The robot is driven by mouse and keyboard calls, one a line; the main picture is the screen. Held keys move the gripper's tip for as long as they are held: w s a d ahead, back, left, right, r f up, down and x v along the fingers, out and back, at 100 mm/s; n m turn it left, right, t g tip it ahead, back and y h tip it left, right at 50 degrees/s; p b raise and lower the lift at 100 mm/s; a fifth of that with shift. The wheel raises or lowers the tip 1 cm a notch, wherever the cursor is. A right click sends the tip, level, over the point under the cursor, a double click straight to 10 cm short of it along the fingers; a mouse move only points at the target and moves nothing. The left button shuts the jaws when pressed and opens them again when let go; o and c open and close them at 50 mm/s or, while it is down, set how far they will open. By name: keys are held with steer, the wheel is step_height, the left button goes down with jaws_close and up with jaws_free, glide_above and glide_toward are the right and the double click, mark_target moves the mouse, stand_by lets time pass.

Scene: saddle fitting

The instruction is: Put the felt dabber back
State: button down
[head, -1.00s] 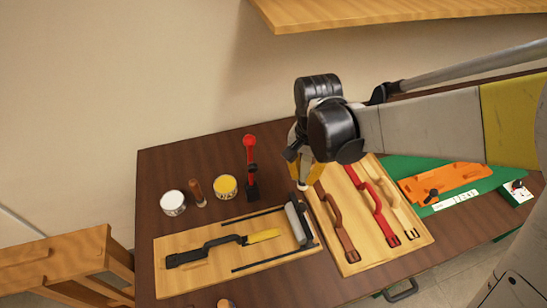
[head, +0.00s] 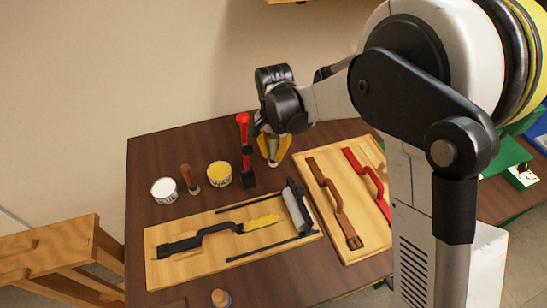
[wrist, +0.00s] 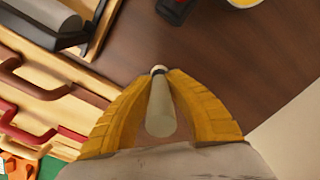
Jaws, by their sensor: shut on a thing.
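My gripper (head: 272,158) is shut on a pale, cream-coloured cylinder, which looks like the felt dabber (wrist: 161,108). In the wrist view the cylinder lies between the two yellow fingers (wrist: 158,74), with a small dark-rimmed end at the fingertips. In the head view my gripper is over the back of the brown table, just right of the red upright tool (head: 244,150).
A white tin (head: 164,191), a wooden-handled tool (head: 189,179) and a yellow tin (head: 219,175) stand left of the red tool. A small round-topped thing (head: 221,298) is at the front.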

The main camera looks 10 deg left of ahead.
steer(key=shift+f, duration=0.4)
steer(key=shift+f, duration=0.1)
steer(key=shift+f, duration=0.15)
steer(key=c, duration=1.5)
jaws_free()
steer(key=shift+o, duration=0.2)
